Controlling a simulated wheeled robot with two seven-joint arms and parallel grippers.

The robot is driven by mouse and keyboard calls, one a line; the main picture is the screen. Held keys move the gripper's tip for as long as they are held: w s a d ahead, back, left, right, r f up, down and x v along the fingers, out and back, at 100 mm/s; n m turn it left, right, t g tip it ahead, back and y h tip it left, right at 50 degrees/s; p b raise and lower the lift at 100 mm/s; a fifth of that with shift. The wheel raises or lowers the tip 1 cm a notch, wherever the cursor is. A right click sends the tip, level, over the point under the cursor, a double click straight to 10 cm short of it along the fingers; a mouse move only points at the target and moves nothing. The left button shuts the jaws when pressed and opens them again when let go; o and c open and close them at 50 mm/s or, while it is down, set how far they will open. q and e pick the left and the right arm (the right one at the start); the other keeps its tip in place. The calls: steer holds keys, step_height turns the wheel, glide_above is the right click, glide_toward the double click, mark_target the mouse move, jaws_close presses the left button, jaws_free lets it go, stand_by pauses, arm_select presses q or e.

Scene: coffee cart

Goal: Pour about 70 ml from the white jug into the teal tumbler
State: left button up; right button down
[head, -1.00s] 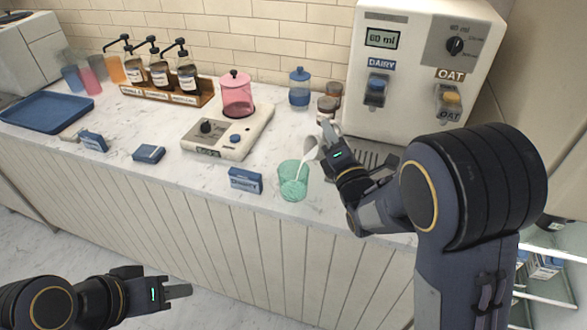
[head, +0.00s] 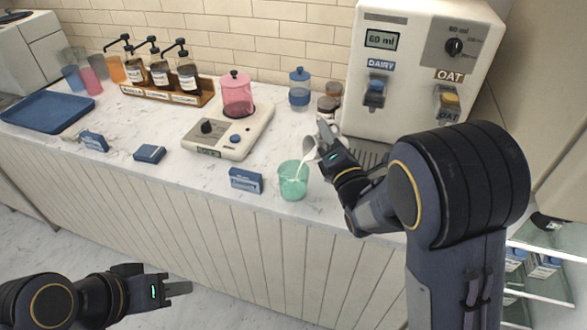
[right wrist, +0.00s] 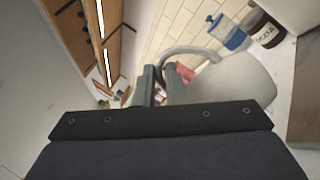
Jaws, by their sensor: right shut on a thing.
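The teal tumbler (head: 293,185) stands upright at the counter's front edge. My right gripper (head: 326,137) is shut on the handle of the white jug (head: 310,149), which is tilted left above the tumbler. A thin white stream runs from the jug's lip into the tumbler. The liquid level inside is hard to read. In the right wrist view, the jug (right wrist: 240,85) fills the right side, with its handle between my fingers (right wrist: 157,85). My left gripper (head: 180,288) is low in front of the counter, apart from everything; its finger gap is unclear.
A blue box (head: 246,181) stands just left of the tumbler. A scale (head: 222,142) bears a pink canister (head: 237,92). The milk dispenser (head: 420,75) rises behind my right arm, with small jars (head: 328,106) beside it.

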mark_target(338, 135)
steer(key=shift+s+a+r+n+y+b, duration=0.2)
steer(key=shift+s+a+n+b, duration=0.1)
steer(key=shift+a+n, duration=0.35)
steer(key=shift+s+a+r+n+y+b, duration=0.1)
steer(key=shift+s+a+n+y+b, duration=0.15)
steer(key=shift+a+n, duration=0.4)
